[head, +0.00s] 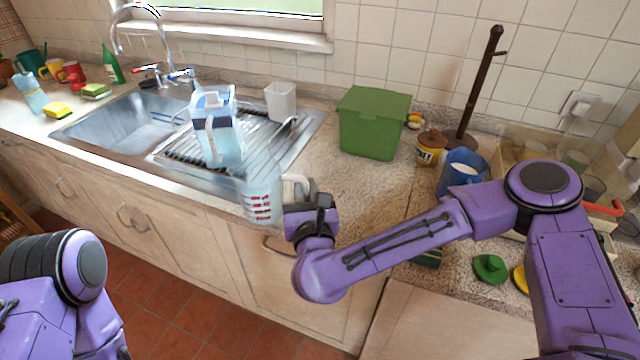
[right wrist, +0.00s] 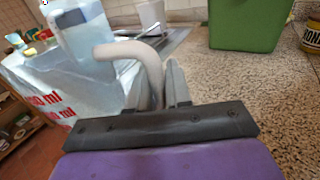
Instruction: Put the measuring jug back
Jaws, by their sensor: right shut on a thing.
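The clear measuring jug (head: 262,200) with red markings is held in front of the counter edge, by the sink's right end. My right gripper (head: 300,192) is shut on its pale handle. In the right wrist view the handle (right wrist: 150,68) passes between the fingers (right wrist: 163,88), and the jug's red print (right wrist: 50,108) shows at left. The jug looks roughly upright; whether its base touches anything is hidden. My left arm shows at the lower left, but its gripper is out of view.
A water filter jug (head: 218,135) stands on the drainer (head: 185,150), close behind the measuring jug. A white cup (head: 281,101) is behind it. Counter (head: 345,180) before the box is clear.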

